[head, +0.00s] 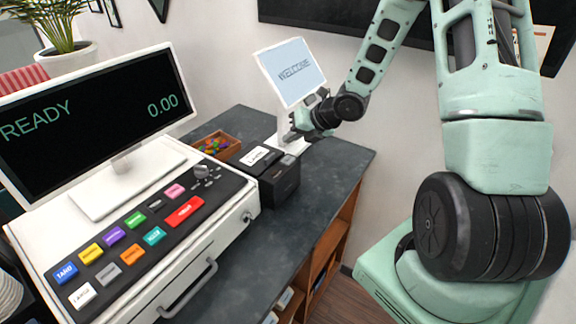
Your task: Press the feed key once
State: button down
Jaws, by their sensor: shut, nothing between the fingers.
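A black box-shaped device (283,186), which looks like a receipt printer, stands on the dark counter right of the cash register. It has a white label on top and a small grey patch (288,160) near its right end, possibly the feed key; any lettering there is too small to read. My gripper (288,137) is shut and empty, above and just behind the device's right end, in front of the stand of the small display. It appears apart from the device, but the exact gap cannot be told.
The white register (225,228) with coloured keys and a "READY 0.00" screen (95,115) fills the left. A small "WELCOME" display (290,72) stands behind my gripper. A wooden box of colourful pieces (216,146) sits behind the device. The counter (335,165) is clear at right.

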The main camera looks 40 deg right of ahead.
aim_at(292, 161)
jog(key=shift+f+b, duration=1.7)
jog(key=shift+f, duration=0.5)
jog(key=shift+f, duration=0.15)
jog(key=shift+f+b, duration=0.3)
jog(key=shift+b, duration=0.35)
jog(key=shift+f+b, duration=0.4)
jog(key=shift+b, duration=0.1)
dwell(0.6)
dwell(0.3)
jog(key=shift+r+p, duration=0.55)
jog(key=shift+r, duration=0.35)
jog(key=shift+r+p, duration=1.9)
jog(key=shift+r, duration=0.65)
